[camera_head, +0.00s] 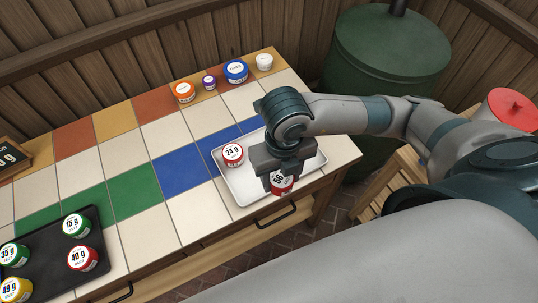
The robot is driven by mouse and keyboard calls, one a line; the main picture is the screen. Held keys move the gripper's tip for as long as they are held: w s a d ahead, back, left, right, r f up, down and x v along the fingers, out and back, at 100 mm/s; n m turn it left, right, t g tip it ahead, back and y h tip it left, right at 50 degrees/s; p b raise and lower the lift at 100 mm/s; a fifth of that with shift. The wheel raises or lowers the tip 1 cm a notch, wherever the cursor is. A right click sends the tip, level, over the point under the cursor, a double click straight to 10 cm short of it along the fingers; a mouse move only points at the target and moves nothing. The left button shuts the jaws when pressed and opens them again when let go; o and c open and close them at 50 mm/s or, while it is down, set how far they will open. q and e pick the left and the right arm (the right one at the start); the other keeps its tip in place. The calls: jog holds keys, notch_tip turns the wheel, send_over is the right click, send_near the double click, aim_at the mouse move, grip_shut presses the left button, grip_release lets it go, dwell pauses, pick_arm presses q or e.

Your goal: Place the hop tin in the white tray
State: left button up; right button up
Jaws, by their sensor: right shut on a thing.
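My right gripper (281,172) points down over the white tray (238,191) and is shut on a red tin with a white label (282,185). The held tin is at the tray's front part; its top is hidden by the gripper, and I cannot tell whether it touches the tray floor. Its label is partly covered and hard to read. Another red tin labelled 24 g (233,154) stands in the tray's left part, apart from the held one. My left gripper is not in view.
A black tray (56,243) at the left holds several tins with gram labels. Orange (183,92), purple (209,82), blue (235,71) and white (264,61) containers line the table's back edge. The tiled middle is clear. A green barrel (385,50) stands behind.

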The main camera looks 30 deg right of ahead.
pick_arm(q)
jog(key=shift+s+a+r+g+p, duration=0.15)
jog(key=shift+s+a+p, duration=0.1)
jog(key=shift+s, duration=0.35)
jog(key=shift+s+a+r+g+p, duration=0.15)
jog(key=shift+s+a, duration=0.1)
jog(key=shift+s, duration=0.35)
pick_arm(e)
jog(key=m, duration=0.2)
jog(key=s+m, duration=0.1)
jog(key=m, duration=0.1)
jog(key=s+m, duration=0.1)
jog(key=m, duration=0.1)
jog(key=shift+a, duration=0.25)
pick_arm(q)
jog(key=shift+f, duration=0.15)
pick_arm(e)
jog(key=shift+f, duration=0.1)
